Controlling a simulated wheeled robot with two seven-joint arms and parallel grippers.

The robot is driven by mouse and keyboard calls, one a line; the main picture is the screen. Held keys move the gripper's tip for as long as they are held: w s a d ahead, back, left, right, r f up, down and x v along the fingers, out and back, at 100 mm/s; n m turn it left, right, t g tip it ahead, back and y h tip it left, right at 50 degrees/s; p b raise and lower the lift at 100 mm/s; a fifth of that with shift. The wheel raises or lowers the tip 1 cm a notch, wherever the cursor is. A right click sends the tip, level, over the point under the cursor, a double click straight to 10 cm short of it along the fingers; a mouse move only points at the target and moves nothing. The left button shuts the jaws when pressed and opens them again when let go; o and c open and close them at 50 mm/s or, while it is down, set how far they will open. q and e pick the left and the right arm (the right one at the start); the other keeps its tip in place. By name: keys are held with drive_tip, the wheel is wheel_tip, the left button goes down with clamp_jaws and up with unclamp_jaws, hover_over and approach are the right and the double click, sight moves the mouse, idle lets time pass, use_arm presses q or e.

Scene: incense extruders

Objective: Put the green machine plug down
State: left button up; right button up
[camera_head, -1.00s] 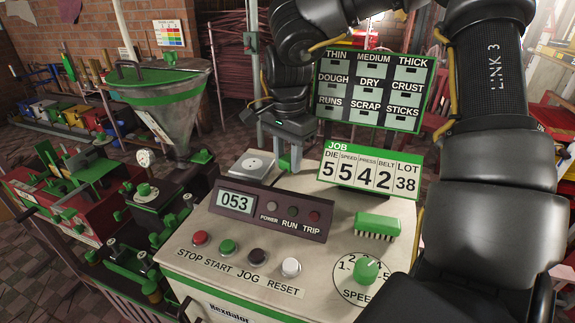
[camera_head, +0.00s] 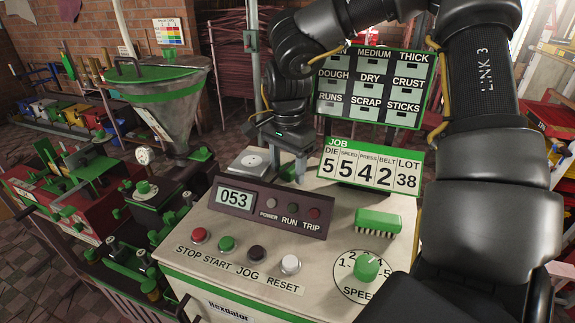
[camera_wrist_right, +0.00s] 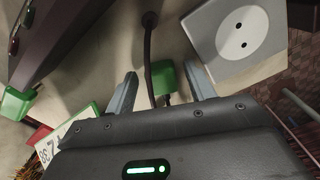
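The green machine plug (camera_head: 287,173) is on the beige console top, just right of the grey socket plate (camera_head: 249,163). It also shows in the wrist view (camera_wrist_right: 163,76), with a dark cable running from it to a round hole in the console. The socket's two holes (camera_wrist_right: 240,35) are empty. My right gripper (camera_head: 288,167) is over the plug, fingers pointing down. In the wrist view its fingers (camera_wrist_right: 160,72) stand apart on either side of the plug, with a gap on both sides. Part of the plug is hidden by the gripper. My left gripper is not in view.
The 053 display panel (camera_head: 270,209) is in front of the plug. The JOB board (camera_head: 370,166) stands close on the right. A green brush (camera_head: 378,221), a speed dial (camera_head: 366,269) and several push buttons (camera_head: 227,244) occupy the console's front.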

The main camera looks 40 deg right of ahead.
sight(288, 168)
drive_tip(key=shift+r+p, duration=0.35)
drive_tip(key=shift+r, duration=0.05)
wheel_tip(288, 168, up, 12)
drive_tip(key=p, duration=0.1)
idle(0.6)
